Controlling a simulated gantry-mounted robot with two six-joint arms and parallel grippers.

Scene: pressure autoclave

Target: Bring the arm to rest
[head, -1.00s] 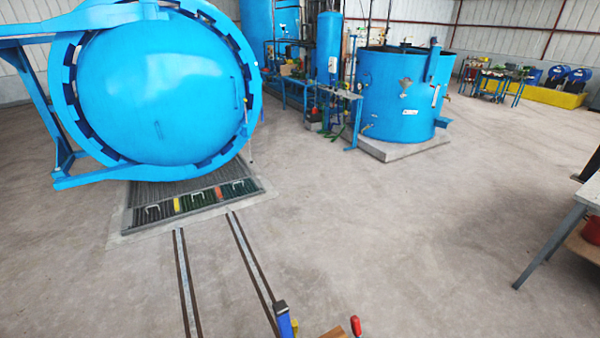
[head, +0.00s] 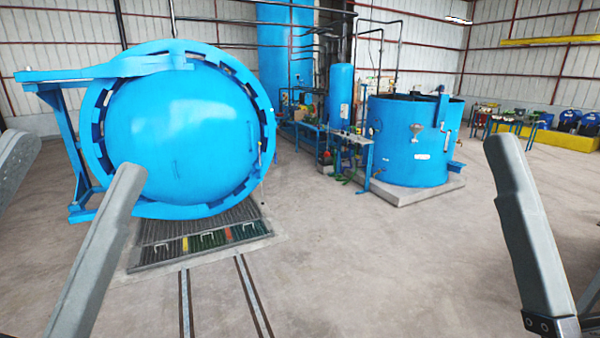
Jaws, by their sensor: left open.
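My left gripper (head: 80,158) is at the left side of the head view, raised and close to the camera. Its two grey fingers stand well apart and point up, with nothing between them. The outer finger is cut off by the left edge. At the right side, one grey finger of what looks like my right gripper (head: 520,230) rises from the lower right corner. Its other finger does not show, so its opening cannot be told. Both grippers overlap the floor and background in the picture and appear to touch nothing.
A large blue autoclave (head: 185,135) with a round closed door stands behind a floor grating (head: 150,258). Two rails (head: 247,290) run from it towards me. A blue round tank (head: 410,140) stands on a concrete plinth at the right. The middle floor is clear.

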